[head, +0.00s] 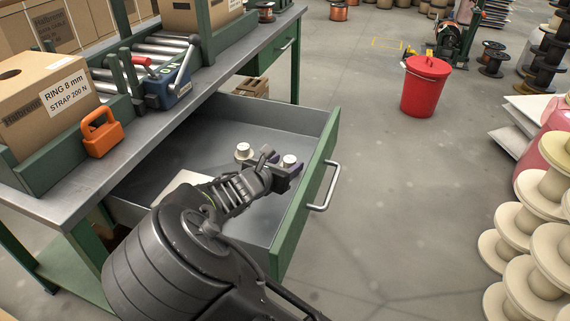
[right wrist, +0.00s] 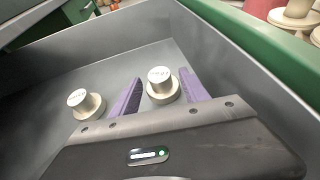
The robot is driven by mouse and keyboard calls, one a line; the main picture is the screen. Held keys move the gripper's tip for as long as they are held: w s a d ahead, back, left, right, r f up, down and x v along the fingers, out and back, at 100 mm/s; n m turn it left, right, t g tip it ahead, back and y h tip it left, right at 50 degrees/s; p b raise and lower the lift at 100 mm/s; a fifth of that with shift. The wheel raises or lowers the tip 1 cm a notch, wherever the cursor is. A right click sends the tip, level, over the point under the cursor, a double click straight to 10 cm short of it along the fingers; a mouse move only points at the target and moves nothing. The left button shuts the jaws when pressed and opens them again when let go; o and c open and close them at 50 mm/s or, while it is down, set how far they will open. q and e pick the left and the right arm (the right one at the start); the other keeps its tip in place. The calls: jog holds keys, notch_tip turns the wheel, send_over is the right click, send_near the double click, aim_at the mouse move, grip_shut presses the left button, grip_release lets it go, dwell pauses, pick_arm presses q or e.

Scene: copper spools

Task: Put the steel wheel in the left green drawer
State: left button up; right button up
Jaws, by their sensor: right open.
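The green drawer (head: 296,222) stands pulled out from the bench, with a grey inside and a metal handle. Two small stepped steel pieces with pale round tops stand upright in it. One steel wheel (head: 289,161) is at my right gripper (head: 284,172); the right wrist view shows this wheel (right wrist: 160,88) between the two purple fingers. My right gripper (right wrist: 158,94) is open, with the fingers either side of the wheel. The other steel piece (head: 243,150) stands to the left, outside the fingers (right wrist: 86,103). My left gripper is out of view.
A pale flat sheet (head: 182,186) lies in the drawer, partly behind my arm. A second green drawer (head: 284,48) is shut further along the bench. The bench top (head: 150,137) holds an orange padlock-like block (head: 101,136) and cartons. A red bin (head: 425,86) stands on open floor.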

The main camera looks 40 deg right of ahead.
jog(key=p+v, duration=0.1)
jog(key=v, duration=0.2)
jog(key=p+v, duration=0.2)
jog(key=v, duration=0.2)
jog(key=p+v, duration=0.1)
jog(key=v, duration=0.3)
jog(key=shift+d+r, duration=0.1)
jog(key=shift+r, duration=0.2)
jog(key=shift+s+a+r+p, duration=0.1)
jog(key=shift+s+a+p, duration=0.2)
jog(key=shift+a, duration=0.2)
jog(key=shift+w, duration=0.1)
